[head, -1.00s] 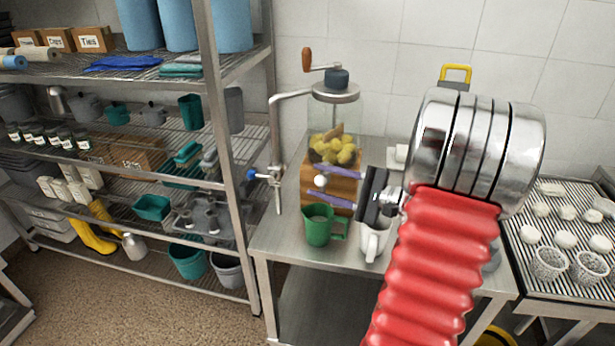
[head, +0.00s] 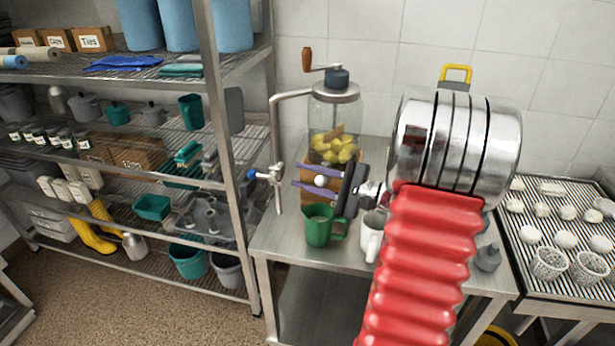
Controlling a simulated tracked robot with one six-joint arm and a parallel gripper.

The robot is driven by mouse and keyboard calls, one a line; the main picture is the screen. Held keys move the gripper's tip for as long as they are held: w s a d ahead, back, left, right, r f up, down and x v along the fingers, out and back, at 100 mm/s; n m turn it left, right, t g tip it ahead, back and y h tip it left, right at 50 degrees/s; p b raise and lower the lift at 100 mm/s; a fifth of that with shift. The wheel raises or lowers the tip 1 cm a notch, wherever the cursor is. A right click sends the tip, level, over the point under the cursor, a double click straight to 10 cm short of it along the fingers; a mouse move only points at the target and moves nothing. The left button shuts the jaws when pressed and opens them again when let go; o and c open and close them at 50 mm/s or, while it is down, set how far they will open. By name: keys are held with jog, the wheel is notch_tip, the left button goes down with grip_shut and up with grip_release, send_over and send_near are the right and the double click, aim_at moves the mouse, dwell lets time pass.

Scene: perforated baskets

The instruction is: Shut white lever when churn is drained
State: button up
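The churn (head: 335,115) is a clear jar with a crank on its lid, on a wooden base, at the middle of the table. Yellow lumps (head: 335,150) lie in it; I see no liquid around them. The white lever's round knob (head: 320,180) shows at the front of the base. My gripper (head: 296,174) is open, with its two purple fingers above and below the knob in the picture; I cannot tell whether they touch it. A green jug (head: 318,228) with pale contents stands below. The lever's stem and the churn's outlet are hidden.
A white jug (head: 371,240) stands right of the green jug, partly behind my arm. A bent pipe with a blue-handled tap (head: 265,175) stands left of the churn. Wire shelving (head: 235,150) is at left, and a ribbed rack with white lumps (head: 560,215) is at right.

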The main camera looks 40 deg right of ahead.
jog(key=shift+f, duration=0.15)
grip_shut()
